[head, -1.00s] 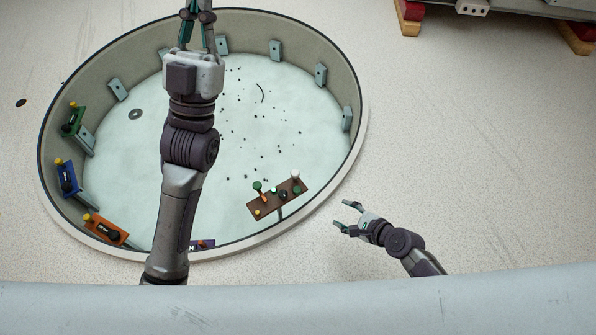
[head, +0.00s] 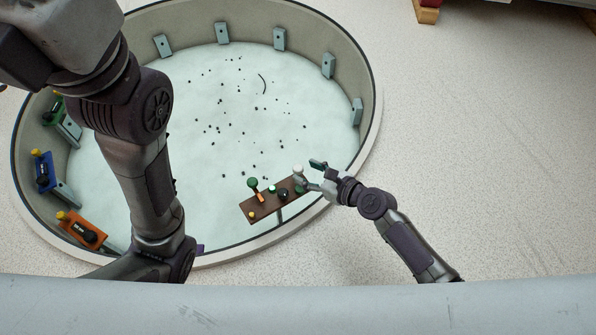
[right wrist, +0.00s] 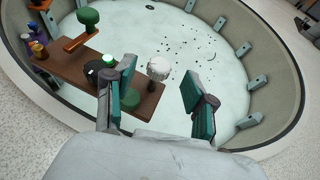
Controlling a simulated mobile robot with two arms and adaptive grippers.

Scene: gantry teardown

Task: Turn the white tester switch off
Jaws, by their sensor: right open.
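A brown panel (head: 266,208) with several knobs sits at the pit's near right rim; it also shows in the right wrist view (right wrist: 68,70). At its right end is a white ribbed knob (head: 298,170) on a dark stem, probably the white tester switch. My right gripper (head: 309,174) is open at that end of the panel. In the right wrist view the white knob (right wrist: 158,67) appears between the two spread fingers, with no clear contact. The left finger partly hides a black knob and a green disc (right wrist: 130,99). My left gripper is out of view.
A green ball-topped lever (head: 252,183) and a small yellow knob (head: 252,215) stand on the same panel. Orange (head: 84,231) and blue (head: 43,171) modules line the pit's left wall.

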